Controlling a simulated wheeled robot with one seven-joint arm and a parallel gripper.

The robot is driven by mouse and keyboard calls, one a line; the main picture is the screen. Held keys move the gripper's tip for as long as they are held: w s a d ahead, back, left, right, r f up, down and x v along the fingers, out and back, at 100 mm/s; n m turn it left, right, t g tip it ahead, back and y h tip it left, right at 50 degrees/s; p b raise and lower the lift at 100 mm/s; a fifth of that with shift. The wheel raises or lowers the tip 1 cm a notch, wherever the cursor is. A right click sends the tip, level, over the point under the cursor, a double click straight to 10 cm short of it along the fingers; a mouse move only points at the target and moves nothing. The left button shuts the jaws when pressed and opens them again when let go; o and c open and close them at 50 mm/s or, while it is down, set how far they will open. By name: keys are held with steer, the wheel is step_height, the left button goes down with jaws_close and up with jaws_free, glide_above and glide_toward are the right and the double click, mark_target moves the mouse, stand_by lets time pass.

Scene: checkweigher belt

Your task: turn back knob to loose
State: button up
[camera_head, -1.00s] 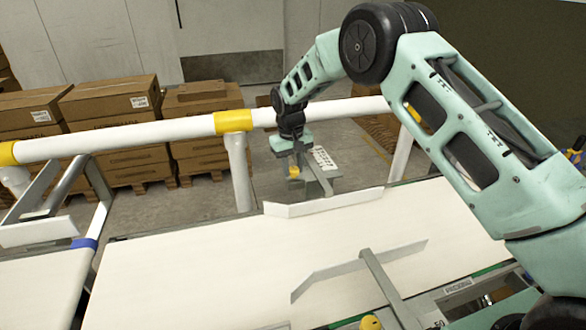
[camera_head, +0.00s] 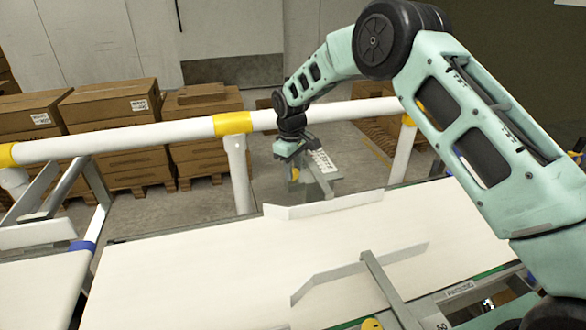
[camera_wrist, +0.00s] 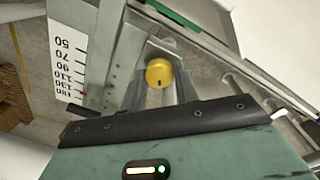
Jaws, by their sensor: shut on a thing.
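The back knob is yellow (camera_head: 294,174) and sits on a bracket at the far side of the belt. In the wrist view the knob (camera_wrist: 159,72) shows a small dark mark on its face. My gripper (camera_head: 293,167) reaches down to it from above, with its fingers on either side. It is shut on the knob, though the finger contact is partly hidden in the head view. A printed scale (camera_wrist: 70,60) with a small red pointer stands beside the bracket in the wrist view.
The white belt (camera_head: 190,270) lies in front, with a back guide rail (camera_head: 325,205) and a front guide rail (camera_head: 330,275). A second yellow knob (camera_head: 371,323) is at the near edge. A white pipe rail (camera_head: 130,138) and stacked boxes (camera_head: 110,100) stand behind.

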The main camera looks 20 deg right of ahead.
steer(key=shift+r, duration=0.1)
steer(key=o, duration=1)
steer(key=shift+c, duration=0.2)
step_height(320, 180, up, 17)
steer(key=b, duration=0.2)
steer(key=shift+s+a+r+b, duration=0.15)
steer(key=shift+s+a+b, duration=0.15)
steer(key=shift+a+b, duration=0.05)
steer(key=s+a+y, duration=0.1)
steer(key=s+a, duration=0.7)
steer(key=s, duration=0.5)
steer(key=s+d+f, duration=0.1)
steer(key=s+f, duration=0.2)
steer(key=s, duration=1.2)
steer(key=s+d+f, duration=0.1)
steer(key=s+f, duration=0.2)
steer(key=s, duration=1.3)
steer(key=shift+s+d, duration=0.25)
steer(key=shift+d, duration=0.1)
